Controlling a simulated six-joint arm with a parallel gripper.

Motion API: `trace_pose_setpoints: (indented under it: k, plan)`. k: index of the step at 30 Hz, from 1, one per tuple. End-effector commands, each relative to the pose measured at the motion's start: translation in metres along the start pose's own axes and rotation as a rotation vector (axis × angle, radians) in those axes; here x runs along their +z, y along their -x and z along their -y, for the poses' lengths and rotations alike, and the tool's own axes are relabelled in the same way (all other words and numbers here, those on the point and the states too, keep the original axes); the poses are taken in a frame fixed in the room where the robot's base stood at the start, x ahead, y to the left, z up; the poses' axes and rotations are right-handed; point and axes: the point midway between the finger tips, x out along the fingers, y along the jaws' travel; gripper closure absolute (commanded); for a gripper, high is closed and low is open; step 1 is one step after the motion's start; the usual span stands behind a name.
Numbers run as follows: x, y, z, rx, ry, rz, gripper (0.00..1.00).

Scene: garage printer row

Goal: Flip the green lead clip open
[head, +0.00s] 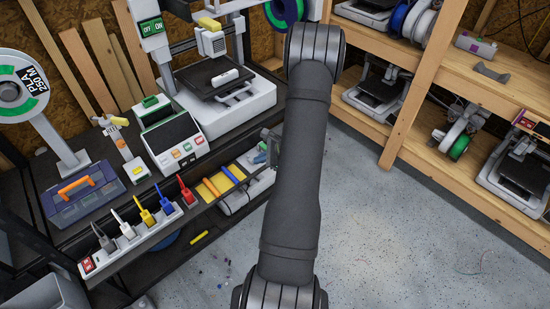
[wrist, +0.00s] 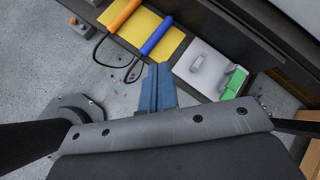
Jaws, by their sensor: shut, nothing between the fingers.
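In the wrist view the green clip (wrist: 235,82) sits at the right end of a pale grey-white block (wrist: 201,68) on the shelf edge. It looks like a small bent flap; I cannot tell how far it is raised. My gripper (wrist: 158,66) has its blue fingers together and empty, left of the block, with the green clip farther right. In the head view my gripper (head: 262,158) is low at the front of the bench, beside my arm. I cannot make out the clip clearly there.
A blue-handled tool (wrist: 157,36) and an orange-handled tool (wrist: 124,15) lie on a yellow pad (wrist: 140,28) close to my fingers. A power strip (head: 128,240) with coloured plugs lies along the bench front. A printer (head: 232,98) stands behind. Floor at right is clear.

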Motion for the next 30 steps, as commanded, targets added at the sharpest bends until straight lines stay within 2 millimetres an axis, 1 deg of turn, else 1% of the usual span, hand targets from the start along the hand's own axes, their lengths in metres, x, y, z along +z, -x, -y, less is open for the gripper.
trace_pose_setpoints:
  k: [1, 5, 9, 12, 15, 20, 30]
  plan:
    - [-0.015, -0.001, -0.001, -0.044, -0.081, 0.035, 1.00]
    - [-0.049, 0.003, 0.005, -0.184, -0.270, 0.130, 1.00]
    - [-0.086, 0.011, 0.011, -0.337, -0.438, 0.211, 1.00]
    - [-0.109, 0.018, 0.013, -0.432, -0.526, 0.250, 1.00]
    - [-0.125, 0.024, 0.014, -0.500, -0.583, 0.275, 1.00]
    - [-0.137, 0.028, 0.014, -0.551, -0.622, 0.292, 1.00]
    - [-0.138, 0.028, 0.015, -0.554, -0.624, 0.294, 1.00]
